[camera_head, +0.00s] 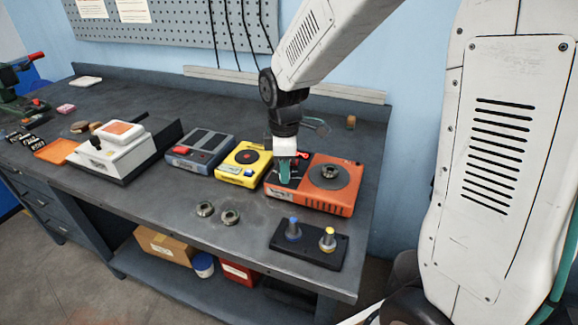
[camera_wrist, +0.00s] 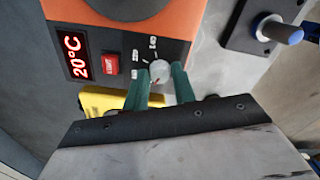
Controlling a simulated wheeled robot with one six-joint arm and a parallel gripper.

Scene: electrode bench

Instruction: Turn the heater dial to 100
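The orange heater (camera_head: 335,205) stands at the right end of the bench, with a round dark plate (camera_head: 329,174) on top. In the wrist view its display (camera_wrist: 75,54) reads 20°C in red. A red switch (camera_wrist: 111,63) sits between the display and the pale round dial (camera_wrist: 159,72). Small white scale marks surround the dial; they are too small to read surely. My gripper (camera_head: 285,175) points down over the heater's control panel. Its green fingers (camera_wrist: 160,80) stand apart, one on each side of the dial. I cannot tell whether they touch it.
A yellow device (camera_head: 243,163) stands close left of the heater, and a grey one (camera_head: 200,149) beyond it. A black stand (camera_head: 322,253) with blue-topped and yellow-topped posts lies in front. Two small metal rings (camera_head: 218,214) lie on clear bench at front left.

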